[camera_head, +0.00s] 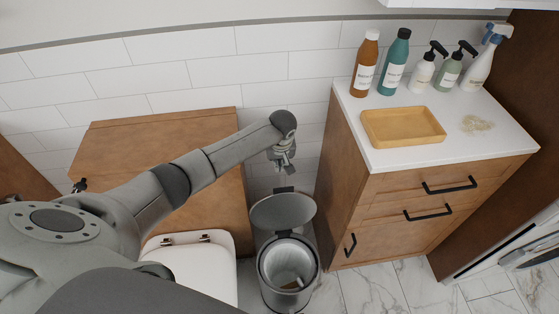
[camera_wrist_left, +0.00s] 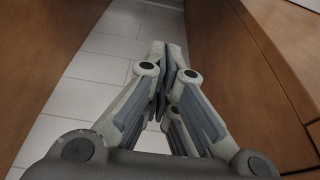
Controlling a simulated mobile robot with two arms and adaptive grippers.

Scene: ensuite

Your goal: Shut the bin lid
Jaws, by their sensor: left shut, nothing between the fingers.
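The bin (camera_head: 288,278) is a round grey metal one, standing on the floor between the toilet and the cabinet. Its lid (camera_head: 283,211) stands open, raised at the back of the rim towards the wall. My right gripper is not in view.
A wooden cabinet (camera_head: 400,215) with black handles stands right of the bin, with bottles and a yellow tray (camera_head: 402,126) on top. The white toilet (camera_head: 190,264) is left, a wooden panel (camera_head: 150,150) behind it. The gap between is narrow.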

